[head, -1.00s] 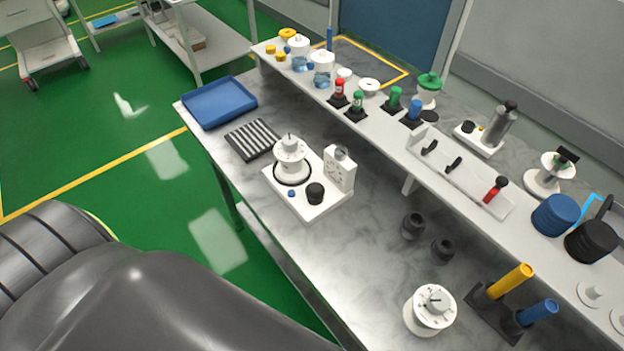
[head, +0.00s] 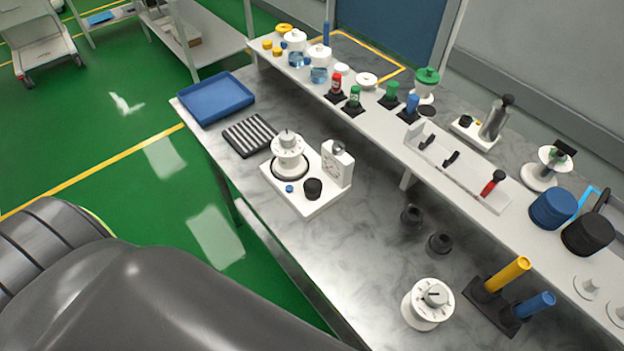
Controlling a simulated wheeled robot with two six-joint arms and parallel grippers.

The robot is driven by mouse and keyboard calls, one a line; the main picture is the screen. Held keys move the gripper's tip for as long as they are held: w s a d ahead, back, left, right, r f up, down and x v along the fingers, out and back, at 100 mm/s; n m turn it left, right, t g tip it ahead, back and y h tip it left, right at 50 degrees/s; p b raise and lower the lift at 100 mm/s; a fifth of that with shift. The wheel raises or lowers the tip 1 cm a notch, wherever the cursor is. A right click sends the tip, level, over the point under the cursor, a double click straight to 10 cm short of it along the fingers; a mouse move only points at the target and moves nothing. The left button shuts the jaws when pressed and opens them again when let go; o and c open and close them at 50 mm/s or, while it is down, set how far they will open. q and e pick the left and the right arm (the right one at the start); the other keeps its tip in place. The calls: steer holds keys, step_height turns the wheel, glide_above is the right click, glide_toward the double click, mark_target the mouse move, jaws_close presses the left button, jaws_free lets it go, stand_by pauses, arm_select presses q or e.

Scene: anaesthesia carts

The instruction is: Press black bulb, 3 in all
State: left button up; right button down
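A white device (head: 294,207) stands on the marble-topped bench and bears a white dial unit (head: 288,160) and a white gauge block (head: 337,163). A short black rounded knob or bulb (head: 313,188) sits upright on its front right part, with a small blue button (head: 289,188) to its left. Two more dark rounded pieces, one (head: 411,217) and another (head: 440,243), stand on the bench to the right. I cannot tell for sure which is the black bulb. Neither of my grippers is in view. Nothing touches the device.
A blue tray (head: 216,98) and a black-and-white ribbed block (head: 249,136) lie at the bench's left end. A white dial (head: 427,304) and a stand with yellow (head: 507,275) and blue handles are front right. A raised shelf (head: 387,128) holds bottles. My grey body part fills the lower left.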

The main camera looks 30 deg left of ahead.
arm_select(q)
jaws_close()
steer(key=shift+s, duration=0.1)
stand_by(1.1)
